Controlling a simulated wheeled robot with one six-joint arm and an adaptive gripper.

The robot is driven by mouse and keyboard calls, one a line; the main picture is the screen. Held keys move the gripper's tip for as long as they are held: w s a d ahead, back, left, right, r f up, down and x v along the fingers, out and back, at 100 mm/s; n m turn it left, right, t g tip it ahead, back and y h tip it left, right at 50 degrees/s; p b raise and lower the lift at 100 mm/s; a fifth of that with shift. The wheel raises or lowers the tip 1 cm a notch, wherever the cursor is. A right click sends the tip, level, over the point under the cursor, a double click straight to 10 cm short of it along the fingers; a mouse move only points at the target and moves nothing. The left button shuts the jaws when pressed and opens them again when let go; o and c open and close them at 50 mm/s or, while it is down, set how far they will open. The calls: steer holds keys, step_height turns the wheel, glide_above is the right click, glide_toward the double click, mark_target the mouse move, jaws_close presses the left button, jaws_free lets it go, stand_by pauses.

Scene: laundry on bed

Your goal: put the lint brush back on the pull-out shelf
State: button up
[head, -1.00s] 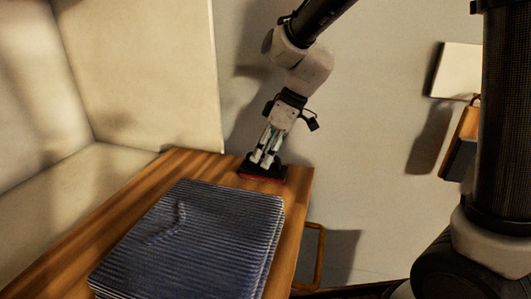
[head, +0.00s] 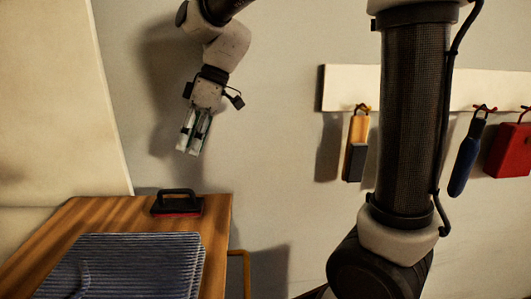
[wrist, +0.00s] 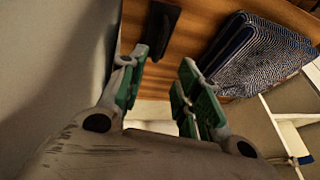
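The lint brush (head: 177,208), black with an arched handle and a red base, lies on the wooden pull-out shelf (head: 85,213) near its back right corner. It also shows as a dark shape at the top of the wrist view (wrist: 160,26). My gripper (head: 188,151) is above the brush and apart from it. In the wrist view, my gripper's green-padded fingers (wrist: 163,64) are spread, with nothing between them.
A folded blue striped cloth (head: 130,265) covers the front of the shelf. On the wall, a white rail (head: 345,88) carries a yellow-and-grey tool (head: 356,145), a blue one (head: 464,160) and a red item (head: 510,150). The shelf's right side has a wooden handle (head: 245,270).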

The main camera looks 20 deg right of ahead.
steer(key=s+d+m+t+h, duration=0.1)
steer(key=s+d+m, duration=0.3)
steer(key=d, duration=0.5)
steer(key=s+d+f+m+t+h, duration=0.1)
steer(key=s+d+m+t+h, duration=0.1)
steer(key=s+d+m, duration=0.3)
steer(key=s+d+f+m+t+h, duration=0.1)
steer(key=s+d+m, duration=0.3)
steer(key=s+d, duration=0.5)
steer(key=d+h, duration=0.1)
steer(key=d, duration=0.3)
steer(key=shift+m+t, duration=0.3)
steer(key=shift+t, duration=0.1)
